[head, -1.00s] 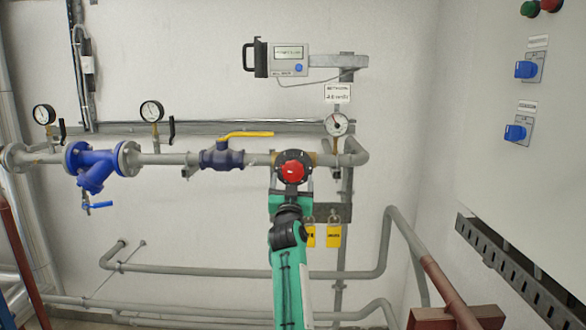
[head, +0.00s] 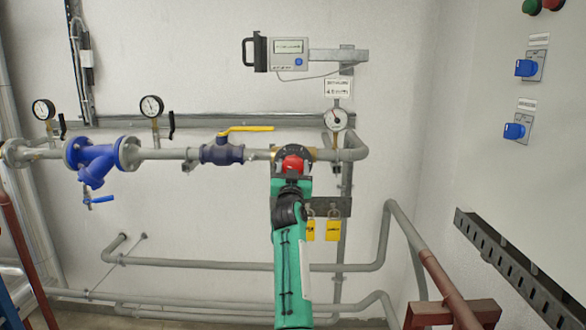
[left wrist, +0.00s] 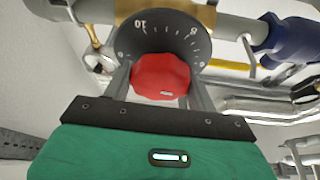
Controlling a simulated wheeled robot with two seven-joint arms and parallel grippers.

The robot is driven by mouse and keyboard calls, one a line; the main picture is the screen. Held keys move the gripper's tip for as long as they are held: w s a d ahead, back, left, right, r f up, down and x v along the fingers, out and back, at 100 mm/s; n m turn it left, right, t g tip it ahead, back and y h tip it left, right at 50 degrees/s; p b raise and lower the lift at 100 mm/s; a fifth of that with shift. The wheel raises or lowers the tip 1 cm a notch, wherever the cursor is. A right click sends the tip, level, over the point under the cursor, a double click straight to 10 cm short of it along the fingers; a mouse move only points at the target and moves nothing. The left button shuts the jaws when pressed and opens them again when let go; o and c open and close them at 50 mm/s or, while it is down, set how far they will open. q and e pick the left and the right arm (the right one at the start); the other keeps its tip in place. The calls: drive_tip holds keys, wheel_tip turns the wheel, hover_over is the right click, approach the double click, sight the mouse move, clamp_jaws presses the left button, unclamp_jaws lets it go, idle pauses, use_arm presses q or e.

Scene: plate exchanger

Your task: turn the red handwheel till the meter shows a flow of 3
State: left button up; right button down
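The red handwheel (head: 292,164) sits on the pipe in the middle of the head view. In the left wrist view the handwheel (left wrist: 160,78) is seen close up, in front of a dark scale disc (left wrist: 135,44) marked with numbers such as 10 and 8. My left gripper (left wrist: 160,85) is at the wheel, one finger on each side of it. The fingers look spread, and firm contact with the rim cannot be made out. The meter (head: 288,54) hangs on the wall above; its display is too small to read. My right gripper is not in view.
A blue valve with a yellow lever (head: 246,129) is on the pipe left of the wheel. A round gauge (head: 335,119) is above right. Yellow padlocks (head: 332,230) hang close to my left arm's right side. Lower pipes (head: 210,264) run along the wall.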

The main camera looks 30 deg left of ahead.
use_arm(q)
drive_tip(key=shift+m, duration=0.4)
drive_tip(key=m+h, duration=0.1)
drive_tip(key=m, duration=0.1)
drive_tip(key=m+t+h, duration=0.1)
drive_tip(key=m, duration=0.1)
drive_tip(key=shift+a+m+h+p, duration=0.1)
drive_tip(key=shift+m+h+p, duration=0.2)
drive_tip(key=shift+p, duration=0.1)
drive_tip(key=shift+m+h+p, duration=1.05)
drive_tip(key=shift+m+h, duration=0.35)
drive_tip(key=shift+m, duration=1.2)
drive_tip(key=o, duration=1)
